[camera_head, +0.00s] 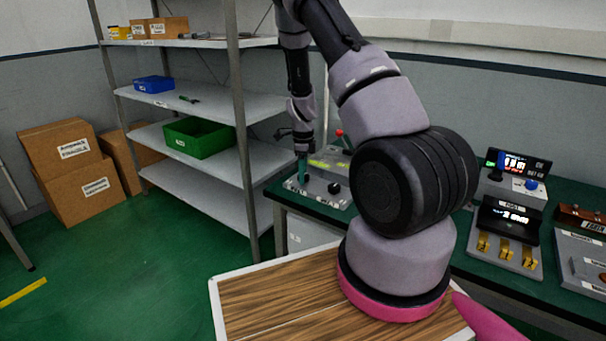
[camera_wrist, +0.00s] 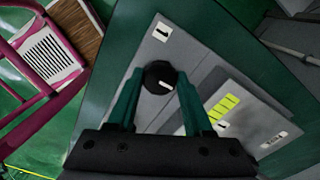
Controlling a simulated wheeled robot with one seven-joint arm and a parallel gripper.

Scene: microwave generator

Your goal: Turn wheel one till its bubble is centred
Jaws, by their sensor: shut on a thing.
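Wheel one is a black knob (camera_wrist: 159,77) with a white pointer line, on a grey panel (camera_wrist: 196,65) beside a label marked 1 (camera_wrist: 163,31). My gripper (camera_wrist: 158,82) has its teal fingers on both sides of this knob and is shut on it. A yellow-green bubble vial (camera_wrist: 222,108) with dark lines lies to the right; its bubble is too small to place. In the head view my gripper (camera_head: 302,179) reaches down to the left part of the grey device (camera_head: 318,196). Another black knob (camera_head: 334,188) stands to its right, and the vial (camera_head: 320,163) is behind.
The device stands at the left end of a green bench (camera_head: 283,190). A red ball-topped lever (camera_head: 339,133) rises behind it. A display unit with brass switches (camera_head: 508,240) stands further right. A metal shelf (camera_head: 216,100) with a green bin (camera_head: 198,138) is to the left.

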